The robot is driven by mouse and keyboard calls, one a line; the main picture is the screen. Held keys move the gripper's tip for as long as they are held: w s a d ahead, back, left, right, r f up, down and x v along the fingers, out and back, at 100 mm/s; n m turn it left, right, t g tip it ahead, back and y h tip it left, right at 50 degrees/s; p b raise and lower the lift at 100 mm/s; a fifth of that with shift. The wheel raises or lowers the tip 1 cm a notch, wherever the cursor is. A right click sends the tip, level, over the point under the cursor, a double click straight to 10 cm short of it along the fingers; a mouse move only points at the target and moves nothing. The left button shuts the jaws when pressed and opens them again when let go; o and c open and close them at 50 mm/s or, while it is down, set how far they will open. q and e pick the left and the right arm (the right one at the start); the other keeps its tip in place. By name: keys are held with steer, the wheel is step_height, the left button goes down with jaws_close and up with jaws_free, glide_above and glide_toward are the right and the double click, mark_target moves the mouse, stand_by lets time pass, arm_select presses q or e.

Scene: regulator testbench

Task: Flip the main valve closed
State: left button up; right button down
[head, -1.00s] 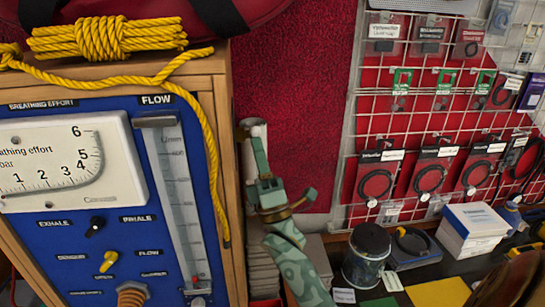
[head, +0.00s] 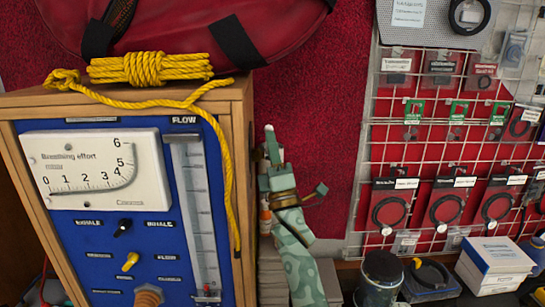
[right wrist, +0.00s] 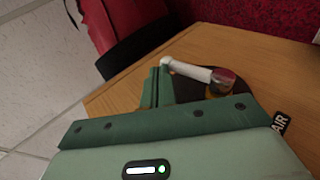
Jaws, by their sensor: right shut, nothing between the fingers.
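My right gripper (head: 271,145) is upright beside the right side of the wooden cabinet in the head view, its fingers together. In the right wrist view its closed fingers (right wrist: 157,86) are next to the left end of a white lever handle (right wrist: 187,70). I take this lever to be the main valve's handle. It runs right to a round metal and brass-coloured valve body (right wrist: 222,82) on a dark plate on the wooden face. Nothing is gripped. I cannot tell whether the fingers touch the lever. My left gripper is not in view.
The cabinet's blue panel (head: 95,236) carries a breathing effort gauge (head: 95,168) and a flow tube (head: 195,215). Yellow rope (head: 150,68) and a red bag (head: 190,30) lie on top. A wire rack (head: 372,130) with hanging packs is at the right.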

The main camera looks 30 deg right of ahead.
steer(key=shift+w+d+r+b, duration=0.2)
steer(key=shift+w+r+b, duration=0.1)
steer(key=shift+w, duration=0.05)
steer(key=shift+r, duration=0.1)
stand_by(0.5)
steer(key=shift+d, duration=0.1)
